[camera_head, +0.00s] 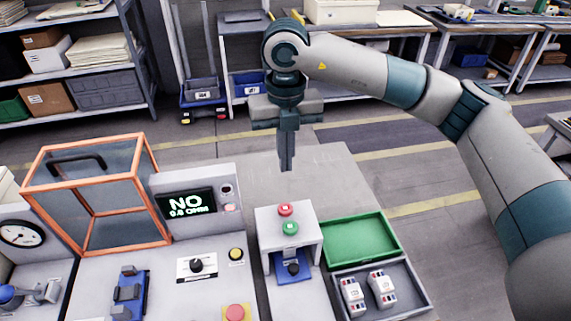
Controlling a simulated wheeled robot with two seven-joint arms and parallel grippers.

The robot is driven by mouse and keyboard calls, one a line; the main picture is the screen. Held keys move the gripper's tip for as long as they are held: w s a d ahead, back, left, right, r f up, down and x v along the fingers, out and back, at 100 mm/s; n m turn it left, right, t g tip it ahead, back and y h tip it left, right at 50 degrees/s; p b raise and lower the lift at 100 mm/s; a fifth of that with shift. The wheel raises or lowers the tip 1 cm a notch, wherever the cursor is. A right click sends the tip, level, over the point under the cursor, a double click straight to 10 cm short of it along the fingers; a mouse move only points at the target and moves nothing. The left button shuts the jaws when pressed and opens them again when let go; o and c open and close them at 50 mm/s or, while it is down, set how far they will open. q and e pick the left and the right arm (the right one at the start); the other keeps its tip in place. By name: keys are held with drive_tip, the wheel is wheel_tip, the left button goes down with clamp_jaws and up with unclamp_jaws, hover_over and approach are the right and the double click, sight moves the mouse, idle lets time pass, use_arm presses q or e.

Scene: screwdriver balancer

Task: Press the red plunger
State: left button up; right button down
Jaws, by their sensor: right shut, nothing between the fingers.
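A red round button (285,209), which looks like the red plunger, sits on top of a small white stand (271,236). A green button (290,228) sits just in front of it on the same top. My right gripper (286,166) points straight down with its fingers together and empty. In the picture its tips are just above the red button, apart from it; the exact height and depth are hard to judge. Another red button (236,313) on a yellow base is at the bottom edge of the view. My left gripper is not in view.
Right of the stand are a green tray (345,240) and a grey tray (418,285) holding small parts. Left are a display box reading "NO" (158,185), a knob (196,265), a blue fixture (128,294) and an orange-framed clear case (97,195). The grey bench behind the stand is clear.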

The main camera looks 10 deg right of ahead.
drive_tip(key=p, duration=0.6)
hover_over(286, 208)
wheel_tip(286, 208, down, 11)
drive_tip(key=shift+f, duration=0.95)
